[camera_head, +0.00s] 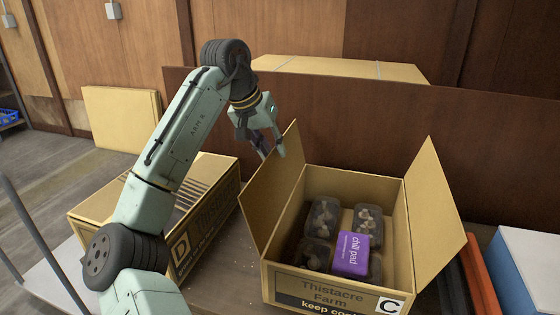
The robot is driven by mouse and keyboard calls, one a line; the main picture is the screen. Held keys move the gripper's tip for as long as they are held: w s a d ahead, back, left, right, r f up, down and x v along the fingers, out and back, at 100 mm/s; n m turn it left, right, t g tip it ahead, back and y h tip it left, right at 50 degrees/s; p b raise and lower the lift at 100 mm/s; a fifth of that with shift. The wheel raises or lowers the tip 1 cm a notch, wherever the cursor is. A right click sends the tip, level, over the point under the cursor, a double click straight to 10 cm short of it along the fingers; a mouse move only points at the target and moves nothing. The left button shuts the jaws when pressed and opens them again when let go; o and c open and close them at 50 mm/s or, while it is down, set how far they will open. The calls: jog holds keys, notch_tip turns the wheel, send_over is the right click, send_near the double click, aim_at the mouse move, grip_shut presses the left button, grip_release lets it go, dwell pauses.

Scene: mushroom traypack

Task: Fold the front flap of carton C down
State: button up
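Carton C (330,284) is a brown cardboard box at the centre right, open on top. Its label "C" is on the near wall. One flap (270,185) stands up on its left side and another (430,200) stands up on its right. No flap stands along the near edge; where the front flap lies is unclear. Inside are several dark mushroom packs (323,218) and a purple chill pad (352,254) on top of them. My gripper (272,153) is at the upper edge of the left flap, fingers apart and nothing seen between them. Whether it touches that flap is unclear.
Carton D (215,222) stands to the left, partly hidden by my arm. A brown board (480,150) rises behind the cartons.

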aim_at(280, 160)
jog(key=shift+x, duration=2.75)
jog(key=shift+c, duration=0.4)
grip_shut()
